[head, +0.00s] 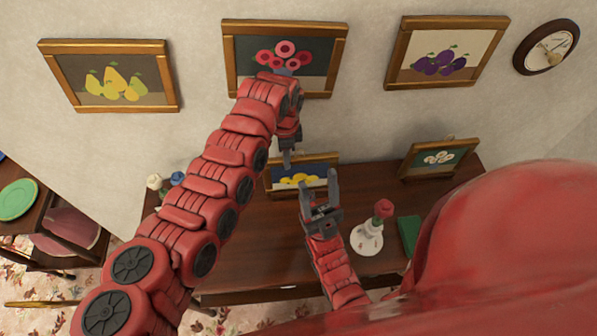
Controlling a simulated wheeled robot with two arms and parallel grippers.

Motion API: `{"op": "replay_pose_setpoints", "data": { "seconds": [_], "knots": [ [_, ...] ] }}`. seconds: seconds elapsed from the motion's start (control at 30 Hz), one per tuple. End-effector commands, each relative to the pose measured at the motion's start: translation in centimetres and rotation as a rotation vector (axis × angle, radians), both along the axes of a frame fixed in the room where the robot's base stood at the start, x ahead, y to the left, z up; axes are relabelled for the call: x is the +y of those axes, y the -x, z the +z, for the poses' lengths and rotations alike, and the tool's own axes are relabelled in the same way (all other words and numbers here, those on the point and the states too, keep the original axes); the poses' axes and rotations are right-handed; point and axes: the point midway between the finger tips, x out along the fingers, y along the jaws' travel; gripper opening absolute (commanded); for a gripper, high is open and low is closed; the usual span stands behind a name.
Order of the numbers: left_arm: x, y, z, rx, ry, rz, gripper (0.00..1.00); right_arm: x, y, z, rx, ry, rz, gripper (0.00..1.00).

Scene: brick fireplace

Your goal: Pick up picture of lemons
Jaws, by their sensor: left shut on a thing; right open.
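The picture of lemons (327,171), yellow fruit on a dark blue ground in a wooden frame, is at the back of the dark wooden table near the wall. My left gripper (287,160) reaches down from above and is shut on the top edge of its frame. The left fingertips are small and partly hidden by the wrist. My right gripper (319,190) is open and empty, its fingers pointing at the picture and covering part of its lower right in this view. I cannot tell whether the picture touches the table.
On the table (250,260) stand a white vase with a red flower (368,238), a green book (408,235) and another framed picture (438,158). Pear (113,85), flower (284,50) and plum (440,62) pictures and a clock (546,47) hang on the wall.

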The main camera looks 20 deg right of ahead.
Motion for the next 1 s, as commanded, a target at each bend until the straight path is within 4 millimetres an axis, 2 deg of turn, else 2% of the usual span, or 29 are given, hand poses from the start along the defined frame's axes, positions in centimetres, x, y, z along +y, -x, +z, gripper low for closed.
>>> {"op": "replay_pose_setpoints", "data": {
  "seconds": [0.17,0.37,0.57,0.9,1.0],
  "knots": [
    [0.0,0.0,0.2,-0.001,0.000,0.000,0.00,0.0,0.0,0.1,0.000,0.000,0.000,0.55],
    [0.0,-0.1,2.0,-0.001,0.000,0.001,0.00,0.0,0.0,0.7,0.000,0.000,0.000,0.55],
    [0.0,-0.2,5.6,-0.005,0.002,0.001,0.00,0.0,0.0,1.1,0.000,0.000,0.000,0.55],
    [-0.1,-0.1,14.2,-0.007,0.002,0.000,0.00,0.0,0.0,2.0,0.000,0.000,0.000,0.55],
    [0.0,-0.1,16.1,-0.004,0.001,0.000,0.00,0.0,0.0,2.4,0.000,0.000,0.000,0.55]
  ]
}}
